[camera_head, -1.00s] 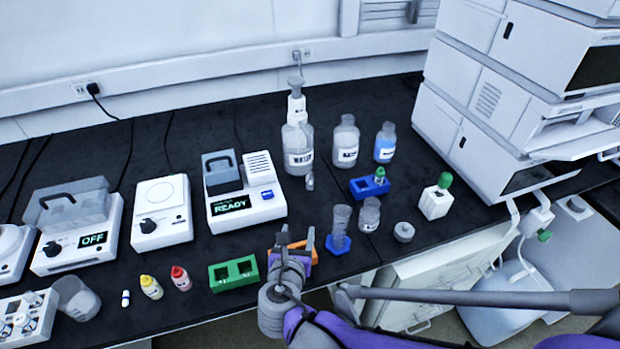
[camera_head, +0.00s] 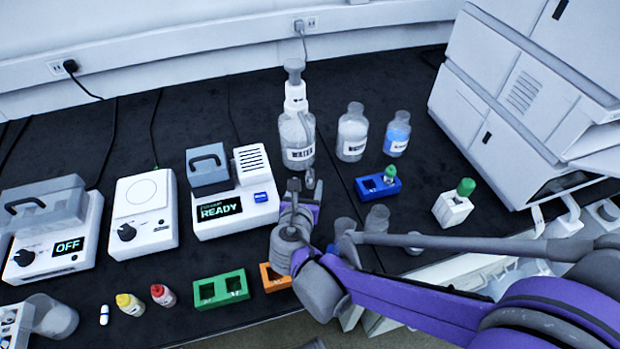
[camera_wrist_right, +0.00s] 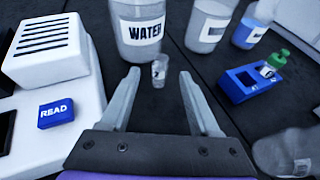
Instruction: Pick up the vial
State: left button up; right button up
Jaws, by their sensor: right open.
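A small clear vial (camera_wrist_right: 159,72) stands upright on the dark bench just in front of the large WATER bottle (camera_wrist_right: 143,30). In the head view the vial (camera_head: 310,178) shows only in small part by my right fingertips. My right gripper (camera_head: 304,188) is open, with its fingers pointing toward the bottle. In the right wrist view the vial shows in the gap between the two fingertips (camera_wrist_right: 159,84), at about their far end, with nothing gripped. A green-capped vial (camera_head: 390,174) sits in a blue rack (camera_head: 372,189) to the right. My left gripper is not in view.
The READY device (camera_head: 236,208) stands close on the left of my right gripper. Two more bottles (camera_head: 352,135) stand right of the WATER bottle. A green rack (camera_head: 221,289) and an orange rack (camera_head: 273,278) sit near the front edge.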

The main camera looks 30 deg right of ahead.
aim_at(310, 172)
jog(key=x, duration=0.4)
jog(key=b+x, duration=0.1)
jog(key=x, duration=0.1)
jog(key=shift+w+d+r, duration=0.2)
jog(key=shift+w+d, duration=0.05)
jog(key=shift+d, duration=0.1)
jog(key=shift+c, duration=0.3)
grip_shut()
